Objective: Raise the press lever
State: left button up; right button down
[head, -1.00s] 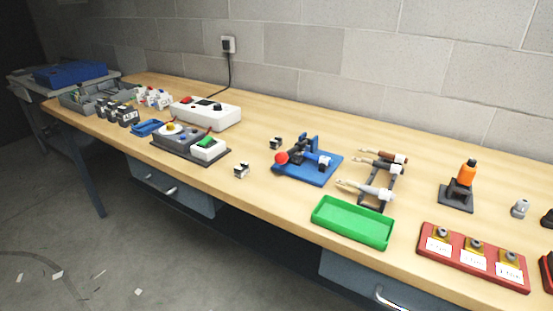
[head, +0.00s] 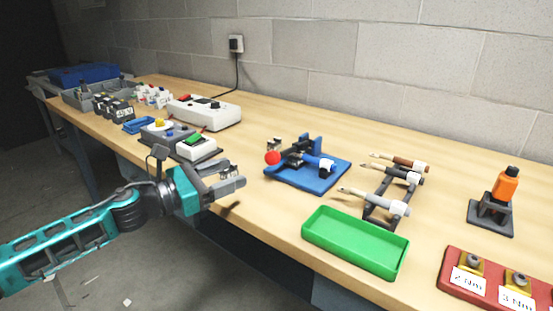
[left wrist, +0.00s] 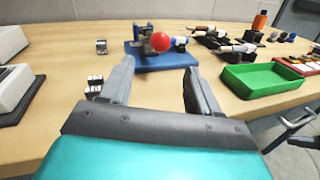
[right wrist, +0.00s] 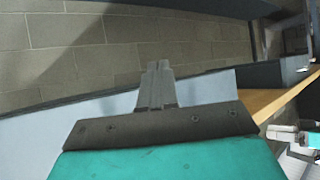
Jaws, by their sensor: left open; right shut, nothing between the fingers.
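The press (head: 307,170) has a blue base plate and stands on the bench right of my left gripper. Its lever ends in a red ball knob (head: 272,158) on the left side, held low over the plate's left edge. In the left wrist view the red knob (left wrist: 161,42) shows beyond the fingers, a little right of centre. My left gripper (head: 236,179) is open and empty at the bench's front edge, apart from the knob. My right gripper (right wrist: 158,75) is shut and empty, facing a grey block wall and a pale panel; it is not in the head view.
A green tray (head: 355,242) lies in front of a tool rack (head: 390,195). Small metal parts (left wrist: 94,85) sit beside my left finger. Bare bench lies between gripper and press.

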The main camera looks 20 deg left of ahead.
aim_at(266, 160)
pick_arm(q)
jog(key=p+x, duration=0.1)
jog(key=x, duration=1.1)
jog(key=shift+s, duration=0.1)
grip_shut()
dwell(0.4)
